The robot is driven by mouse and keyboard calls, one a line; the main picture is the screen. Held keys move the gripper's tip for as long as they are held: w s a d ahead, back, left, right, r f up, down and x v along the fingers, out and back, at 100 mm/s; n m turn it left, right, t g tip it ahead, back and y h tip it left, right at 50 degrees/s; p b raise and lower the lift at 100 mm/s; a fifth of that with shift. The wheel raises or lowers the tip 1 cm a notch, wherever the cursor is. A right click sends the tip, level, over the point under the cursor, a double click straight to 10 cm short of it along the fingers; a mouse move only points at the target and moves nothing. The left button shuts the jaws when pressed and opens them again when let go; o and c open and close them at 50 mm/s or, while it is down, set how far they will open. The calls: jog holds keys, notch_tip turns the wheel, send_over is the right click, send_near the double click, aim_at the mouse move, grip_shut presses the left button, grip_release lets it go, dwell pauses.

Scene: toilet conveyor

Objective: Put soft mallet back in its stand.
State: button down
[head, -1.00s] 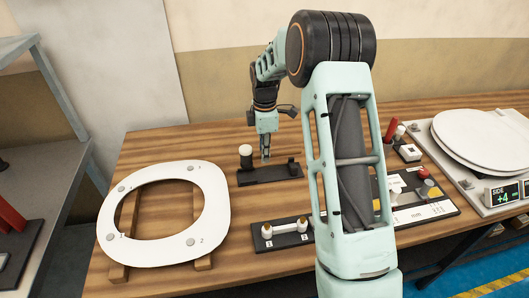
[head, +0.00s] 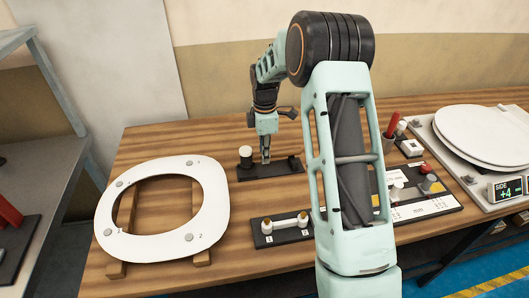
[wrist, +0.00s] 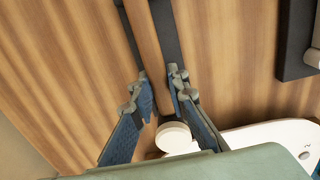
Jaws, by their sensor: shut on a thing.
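The soft mallet has a pale round head face (wrist: 174,138) and a brown wooden handle (wrist: 146,45). In the head view its white-topped head (head: 245,152) is just left of my gripper (head: 265,160). In the wrist view my gripper (wrist: 162,100) is shut on the handle, near the head. The dark stand (head: 262,174) lies on the bench directly under the mallet. In the wrist view a dark strip of it (wrist: 168,35) runs alongside the handle. I cannot tell whether the mallet touches the stand or hangs slightly above it.
A white toilet seat ring (head: 112,205) lies on wooden supports at left. A dark fixture with two pegs (head: 284,232) is in front of the stand. A control panel (head: 420,200) and white lids (head: 480,135) are at right. Bare bench (head: 200,145) shows behind.

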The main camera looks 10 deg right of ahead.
jog(key=shift+f+b, duration=0.7)
jog(key=shift+f, duration=0.55)
jog(key=c, duration=1.8)
grip_release()
notch_tip(320, 180, up, 11)
jog(key=shift+r, duration=0.55)
